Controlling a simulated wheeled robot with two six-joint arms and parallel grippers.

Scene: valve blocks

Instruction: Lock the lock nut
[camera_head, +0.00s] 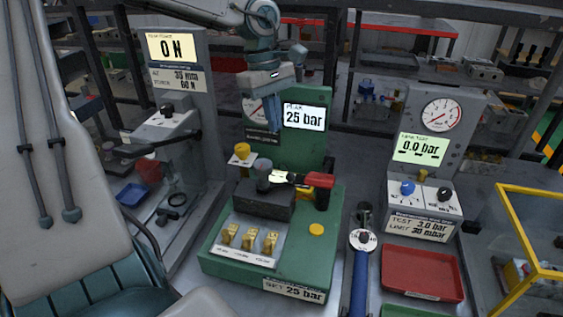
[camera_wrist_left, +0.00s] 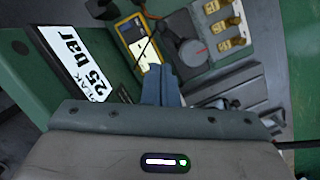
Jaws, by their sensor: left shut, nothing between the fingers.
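My left gripper (camera_head: 272,115) hangs from the top of the head view, fingers pointing down and together with nothing held. It is above and behind the dark valve block (camera_head: 262,203) on the green test bench (camera_head: 230,266). The lock nut cannot be made out clearly. My right gripper is not in view.
Several brass valves (camera_head: 250,238) stand on a pale plate. A red-and-black handle (camera_head: 318,190) stands at the bench's right. A blue-handled tool (camera_head: 360,275), red tray (camera_head: 422,273) and gauge station (camera_head: 437,125) are further right. The peak display (camera_head: 304,117) reads 25 bar.

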